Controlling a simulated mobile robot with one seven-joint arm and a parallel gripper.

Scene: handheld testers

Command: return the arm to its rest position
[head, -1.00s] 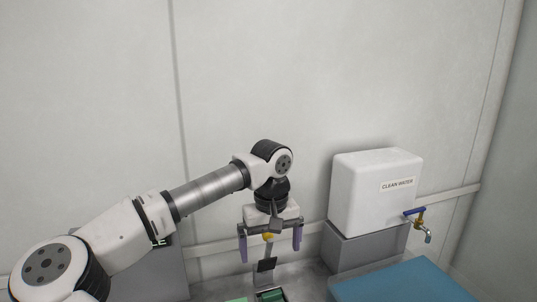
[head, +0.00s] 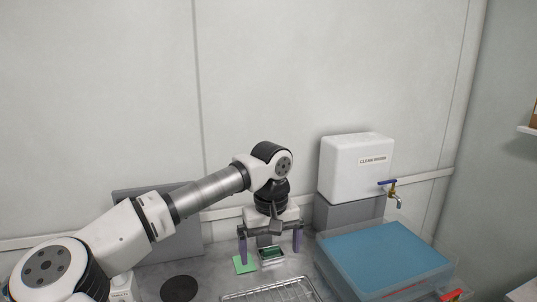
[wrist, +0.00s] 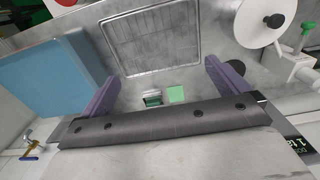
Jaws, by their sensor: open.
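My arm reaches from the lower left in the head view and bends down at the wrist. My gripper (head: 270,249) points downward with its two purple fingers spread apart. Nothing shows between them as held. In the wrist view my gripper (wrist: 163,78) also shows wide fingers on either side. Beyond it, a small dark green device (head: 271,254) lies on the grey worktop beside a light green pad (head: 243,265). Both show in the wrist view too, the device (wrist: 152,99) left of the pad (wrist: 175,94).
A wire tray (head: 270,297) lies at the front. A blue-topped box (head: 388,256) stands right. A white "CLEAN WATER" tank (head: 352,172) with a tap (head: 393,193) sits on a grey block behind. A dark disc (head: 178,289) lies left. A grey panel (head: 190,243) stands behind my arm.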

